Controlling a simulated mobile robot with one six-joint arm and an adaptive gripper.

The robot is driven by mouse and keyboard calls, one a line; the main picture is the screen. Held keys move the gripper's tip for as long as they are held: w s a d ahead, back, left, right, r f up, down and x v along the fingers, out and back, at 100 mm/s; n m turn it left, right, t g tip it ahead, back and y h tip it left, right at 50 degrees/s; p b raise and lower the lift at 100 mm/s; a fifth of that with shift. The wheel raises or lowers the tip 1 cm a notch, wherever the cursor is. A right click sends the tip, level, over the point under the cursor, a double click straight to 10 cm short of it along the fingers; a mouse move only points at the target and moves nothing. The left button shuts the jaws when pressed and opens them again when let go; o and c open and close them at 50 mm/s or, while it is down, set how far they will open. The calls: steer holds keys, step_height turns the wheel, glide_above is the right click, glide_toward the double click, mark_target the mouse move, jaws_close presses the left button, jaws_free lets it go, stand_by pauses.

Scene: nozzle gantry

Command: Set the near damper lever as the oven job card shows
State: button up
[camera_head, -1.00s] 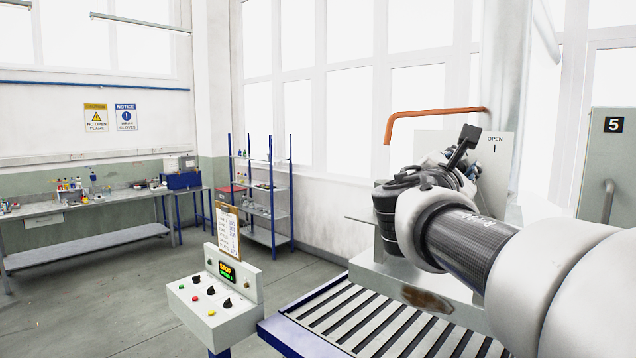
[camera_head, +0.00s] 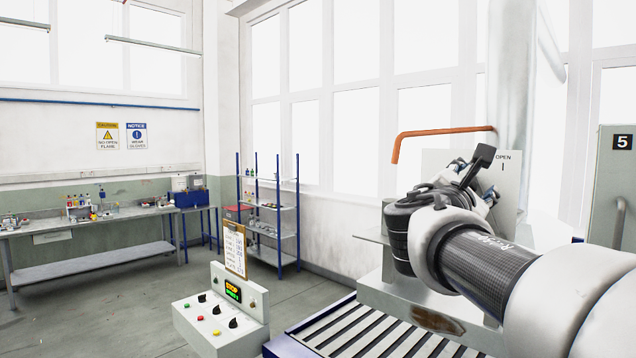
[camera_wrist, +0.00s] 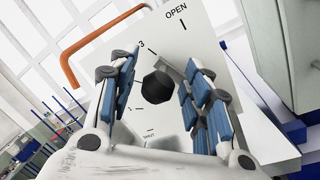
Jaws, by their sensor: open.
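The dial plate (camera_wrist: 172,50) is white, with OPEN at the top, a 3 lower left of it, further marks, and SHUT near the bottom. A black faceted knob (camera_wrist: 157,87), apparently the damper lever's end, shows in front of the plate. My gripper (camera_wrist: 160,91) is open, its blue-padded fingers on either side of the knob; I see no clear contact. The lever's shaft and the mark it points to cannot be made out. In the head view my wrist hides the lever and most of the plate (camera_head: 440,165). A clipboard card (camera_head: 234,250) stands on the control box, its writing unreadable.
An orange bent bar (camera_head: 440,132) runs above the plate. The control box (camera_head: 225,320) with buttons and a lit STOP display stands left of a slatted roller bed (camera_head: 350,325). A grey cabinet marked 5 (camera_head: 612,190) is at the right. Floor is open at the left.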

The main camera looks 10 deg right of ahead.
steer(key=shift+s+r, duration=0.1)
steer(key=v, duration=1.2)
steer(key=s+f+m+g+y+b, duration=0.25)
steer(key=s+f+m, duration=0.3)
steer(key=f, duration=0.85)
steer(key=s+f+m+g+y+b, duration=0.2)
steer(key=s+f+m+g+y, duration=0.3)
steer(key=f, duration=0.9)
steer(key=s+a+f+m+y+b, duration=0.2)
steer(key=s+a+f+m+y, duration=0.1)
steer(key=f, duration=0.5)
steer(key=s+a+f+m+g+y+b, duration=0.1)
steer(key=s+a+f+m+y, duration=0.2)
steer(key=s+a+f, duration=0.4)
steer(key=shift+a+f+m+b, duration=0.35)
steer(key=shift+a+f+m, duration=0.35)
steer(key=shift+a+m, duration=0.2)
